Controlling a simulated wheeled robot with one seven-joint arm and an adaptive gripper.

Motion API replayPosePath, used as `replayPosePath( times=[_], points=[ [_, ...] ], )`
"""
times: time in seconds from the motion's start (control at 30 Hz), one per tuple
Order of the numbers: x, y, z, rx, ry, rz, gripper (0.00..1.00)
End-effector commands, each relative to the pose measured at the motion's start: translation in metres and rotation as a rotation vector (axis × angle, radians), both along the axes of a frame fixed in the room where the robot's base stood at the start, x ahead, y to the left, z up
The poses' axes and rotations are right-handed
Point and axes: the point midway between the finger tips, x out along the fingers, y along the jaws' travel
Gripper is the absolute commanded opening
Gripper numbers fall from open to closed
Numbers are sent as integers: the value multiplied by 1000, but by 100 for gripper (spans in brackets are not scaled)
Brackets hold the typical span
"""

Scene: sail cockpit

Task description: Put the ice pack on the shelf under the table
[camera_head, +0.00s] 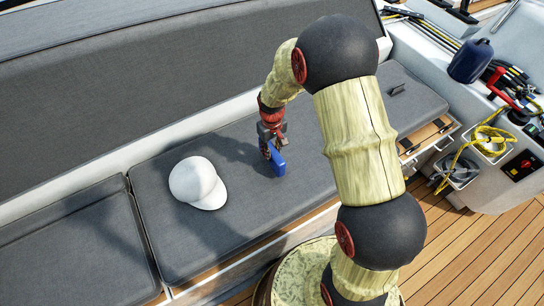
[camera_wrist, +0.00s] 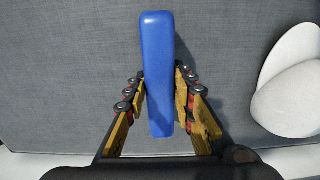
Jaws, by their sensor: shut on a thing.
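The ice pack (camera_head: 278,159) is a blue, flat block with rounded corners. My gripper (camera_head: 268,150) is shut on it, above the grey seat cushion (camera_head: 240,155) in the head view. In the wrist view, the ice pack (camera_wrist: 158,60) stands edge-on between the two fingers of my gripper (camera_wrist: 160,98), and both fingers press on its sides. I cannot tell whether its lower edge touches the cushion. No table and no shelf under one can be made out in either view.
A white cap (camera_head: 197,183) lies on the cushion left of my gripper; it also shows at the right in the wrist view (camera_wrist: 290,95). A dark blue container (camera_head: 470,61) and yellow rope (camera_head: 487,140) are at the right. The wooden deck (camera_head: 470,240) is clear at lower right.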

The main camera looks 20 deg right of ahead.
Motion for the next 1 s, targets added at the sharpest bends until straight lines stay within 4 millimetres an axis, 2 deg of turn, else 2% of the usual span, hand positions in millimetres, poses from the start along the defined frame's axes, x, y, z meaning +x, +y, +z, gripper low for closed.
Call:
replayPosePath(
  times=[0.03,0.17,0.57,0.6,0.9,1.0],
  points=[
    [0,0,-12,0,1,0,0],
    [0,0,-29,0,0,0,0],
    [0,0,-32,0,0,0,0],
    [-1,0,-33,0,1,0,26],
    [-1,0,-33,0,1,0,43],
    [-1,0,-33,0,1,0,44]
  ],
)
